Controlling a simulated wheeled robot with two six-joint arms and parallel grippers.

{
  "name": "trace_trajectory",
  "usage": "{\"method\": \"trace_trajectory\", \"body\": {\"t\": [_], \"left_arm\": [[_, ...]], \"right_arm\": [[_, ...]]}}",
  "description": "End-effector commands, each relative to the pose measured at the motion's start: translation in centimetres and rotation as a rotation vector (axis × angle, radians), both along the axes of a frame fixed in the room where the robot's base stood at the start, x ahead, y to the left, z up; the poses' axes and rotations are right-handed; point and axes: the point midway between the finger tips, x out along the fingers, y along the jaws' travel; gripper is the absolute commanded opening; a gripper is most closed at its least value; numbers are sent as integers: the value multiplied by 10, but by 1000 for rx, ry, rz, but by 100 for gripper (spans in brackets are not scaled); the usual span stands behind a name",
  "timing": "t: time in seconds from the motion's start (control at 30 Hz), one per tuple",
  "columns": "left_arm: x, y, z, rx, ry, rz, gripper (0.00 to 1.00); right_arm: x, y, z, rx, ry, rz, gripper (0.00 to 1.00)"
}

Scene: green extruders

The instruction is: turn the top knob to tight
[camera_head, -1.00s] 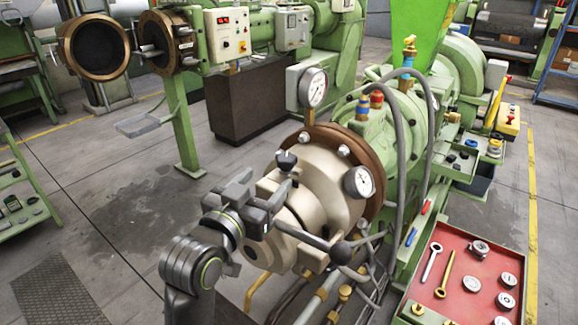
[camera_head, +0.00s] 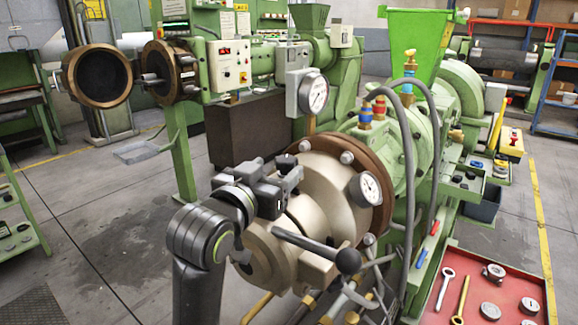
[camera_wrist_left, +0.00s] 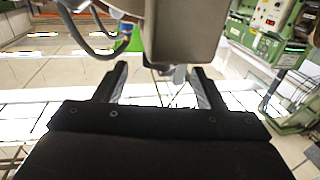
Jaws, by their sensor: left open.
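The beige extruder head (camera_head: 320,205) stands at the centre with a brown flange behind it. A dark knob (camera_head: 287,163) shows on its top, partly covered by my left gripper. My left gripper (camera_head: 279,188) is at the near upper side of the head, close beside this knob; I cannot tell whether it touches. In the left wrist view the two fingers (camera_wrist_left: 161,88) are apart, with the beige head (camera_wrist_left: 180,30) just beyond them and a small grey piece (camera_wrist_left: 180,73) near the right finger. My right gripper is not in view.
A black-knobbed lever (camera_head: 310,245) sticks out below my left gripper. Dial gauges (camera_head: 313,93) (camera_head: 370,188) and grey hoses (camera_head: 408,150) stand close to the head. A red tray (camera_head: 508,262) with tools is at lower right.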

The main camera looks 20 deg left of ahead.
Motion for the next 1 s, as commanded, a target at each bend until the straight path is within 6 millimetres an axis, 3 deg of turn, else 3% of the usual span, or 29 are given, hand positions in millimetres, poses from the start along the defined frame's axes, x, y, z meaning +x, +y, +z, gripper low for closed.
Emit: {"method": "trace_trajectory", "body": {"t": [0.2, 0.4, 0.83, 1.0], "left_arm": [[36, -6, 2, 1, 1, -1, 63], [57, -9, 2, 0, -1, -1, 63], [64, -10, 1, 1, -2, -1, 63], [64, -10, 1, 1, -2, -1, 42]], "right_arm": [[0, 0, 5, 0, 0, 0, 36], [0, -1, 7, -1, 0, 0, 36], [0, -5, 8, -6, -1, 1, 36], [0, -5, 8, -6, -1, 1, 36]]}}
